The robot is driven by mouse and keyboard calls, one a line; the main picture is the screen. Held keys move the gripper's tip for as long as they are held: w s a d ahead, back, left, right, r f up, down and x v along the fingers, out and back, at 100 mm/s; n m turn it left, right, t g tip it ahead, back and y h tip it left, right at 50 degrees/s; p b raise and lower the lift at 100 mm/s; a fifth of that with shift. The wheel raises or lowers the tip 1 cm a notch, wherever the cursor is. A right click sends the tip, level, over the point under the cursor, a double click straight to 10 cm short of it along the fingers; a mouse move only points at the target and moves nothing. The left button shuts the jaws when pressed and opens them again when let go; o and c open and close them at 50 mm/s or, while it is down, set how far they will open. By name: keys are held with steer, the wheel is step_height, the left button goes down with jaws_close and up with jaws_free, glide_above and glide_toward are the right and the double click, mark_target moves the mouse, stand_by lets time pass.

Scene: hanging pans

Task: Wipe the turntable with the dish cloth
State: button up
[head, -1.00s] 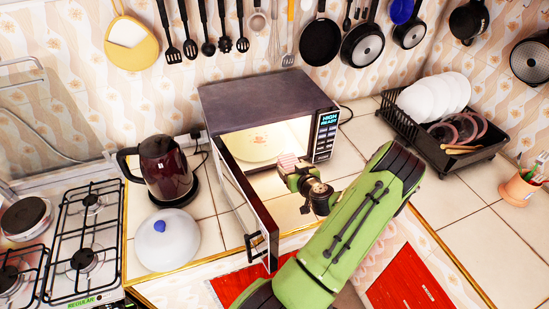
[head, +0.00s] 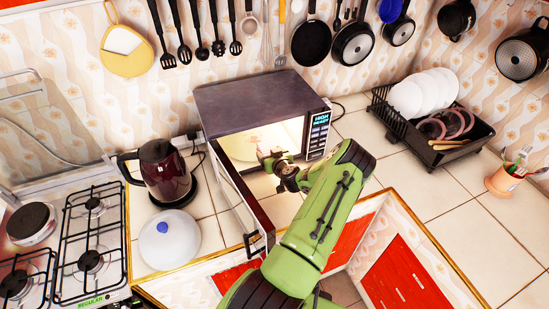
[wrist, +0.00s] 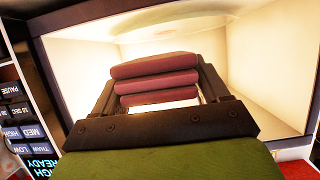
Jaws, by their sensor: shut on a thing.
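The dish cloth (wrist: 155,83) is a folded stack of dark pink layers, held between the two fingers of my gripper (wrist: 155,75) in the wrist view. In the head view my gripper (head: 268,157) reaches into the lit opening of the microwave (head: 262,108), and the cloth is mostly hidden there. The pale turntable (head: 243,146) lies inside the microwave, partly hidden by the gripper. I cannot tell whether the cloth touches it.
The microwave door (head: 240,205) stands open to the left of my arm. The kettle (head: 165,172) and a white lid with a blue knob (head: 168,240) stand further left. A black dish rack (head: 435,150) with plates is at the right. The counter between microwave and rack is clear.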

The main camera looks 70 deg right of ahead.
mark_target(257, 141)
steer(key=b+x, duration=0.3)
steer(key=x, duration=0.1)
steer(key=r+b+x, duration=0.1)
steer(key=b+x, duration=0.2)
steer(key=x, duration=0.2)
steer(key=w+r+b+x, duration=0.1)
steer(key=b+x, duration=0.2)
steer(key=x, duration=0.1)
steer(key=shift+w+d, duration=0.15)
steer(key=shift+d, duration=0.15)
steer(key=shift+w+d+b, duration=0.35)
steer(key=shift+b, duration=0.25)
steer(key=shift+r, duration=0.15)
steer(key=shift+f+b, duration=0.6)
steer(key=shift+b, duration=0.25)
